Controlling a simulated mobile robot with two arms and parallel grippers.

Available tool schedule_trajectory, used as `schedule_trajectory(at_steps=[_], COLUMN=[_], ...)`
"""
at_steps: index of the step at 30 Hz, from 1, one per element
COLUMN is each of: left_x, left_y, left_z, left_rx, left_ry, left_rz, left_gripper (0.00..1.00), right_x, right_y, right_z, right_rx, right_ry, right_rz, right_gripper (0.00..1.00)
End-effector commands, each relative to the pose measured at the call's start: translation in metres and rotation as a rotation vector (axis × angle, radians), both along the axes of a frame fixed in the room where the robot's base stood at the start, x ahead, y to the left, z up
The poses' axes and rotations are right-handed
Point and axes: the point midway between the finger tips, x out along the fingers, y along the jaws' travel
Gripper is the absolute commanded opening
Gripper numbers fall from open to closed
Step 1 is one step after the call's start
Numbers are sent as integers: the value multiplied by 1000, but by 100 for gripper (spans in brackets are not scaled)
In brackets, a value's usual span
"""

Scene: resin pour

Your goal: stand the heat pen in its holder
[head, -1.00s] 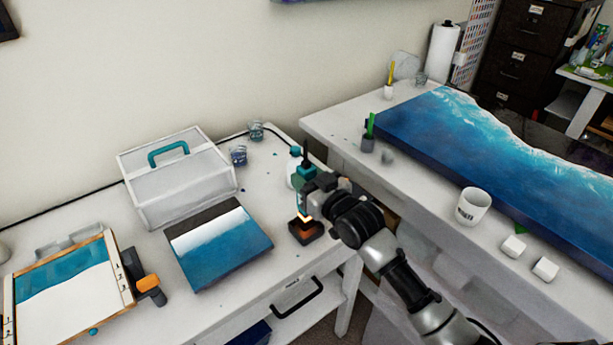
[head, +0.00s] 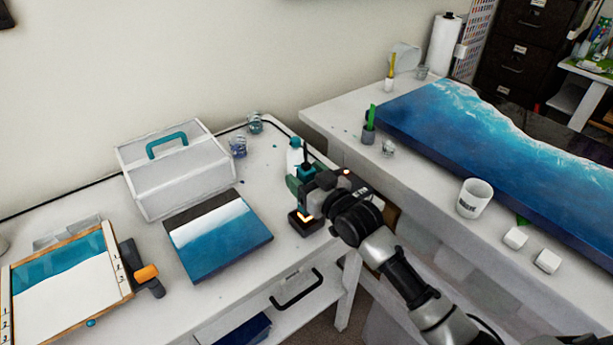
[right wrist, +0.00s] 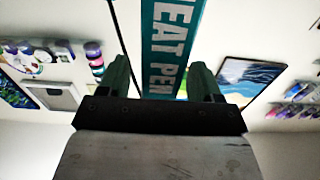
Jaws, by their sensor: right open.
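The heat pen (head: 305,158) is teal with a dark upper end. It stands upright at its small dark holder (head: 303,225) near the table's right corner, with an orange glow low down at the holder. My right gripper (head: 306,184) is open around the pen and partly hides it. In the right wrist view the pen's "HEAT PEN" label (right wrist: 168,45) shows between the two green fingers, with a gap on each side. How deep the pen's lower end sits in the holder is hard to tell. My left gripper is not in view.
A blue-and-white panel (head: 218,245) lies left of the holder, with a white toolbox (head: 175,180) behind it. A white bottle (head: 293,155) stands close behind the pen. A higher table (head: 345,118) with a large blue slab (head: 470,135) is at right.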

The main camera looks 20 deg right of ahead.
Motion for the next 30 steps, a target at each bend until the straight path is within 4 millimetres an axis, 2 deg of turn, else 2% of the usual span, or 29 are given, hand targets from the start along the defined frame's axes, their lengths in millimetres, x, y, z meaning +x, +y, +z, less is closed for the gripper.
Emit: schedule_trajectory(at_steps=[5, 8, 21, 25, 30], left_x=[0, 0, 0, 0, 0], left_y=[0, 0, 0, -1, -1], left_z=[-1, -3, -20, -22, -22], left_rx=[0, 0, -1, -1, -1], left_ry=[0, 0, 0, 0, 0], left_rz=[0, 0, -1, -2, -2], left_gripper=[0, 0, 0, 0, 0], right_x=[-2, -10, -86, -98, -102], right_y=[-1, -4, -31, -36, -37], right_z=[-2, -3, -3, -2, 0], right_rx=[-1, -1, -2, -1, 0], right_ry=[3, 4, 2, 1, 0], right_rz=[0, -1, 0, 0, 0], right_gripper=[65, 65, 65, 65, 65])
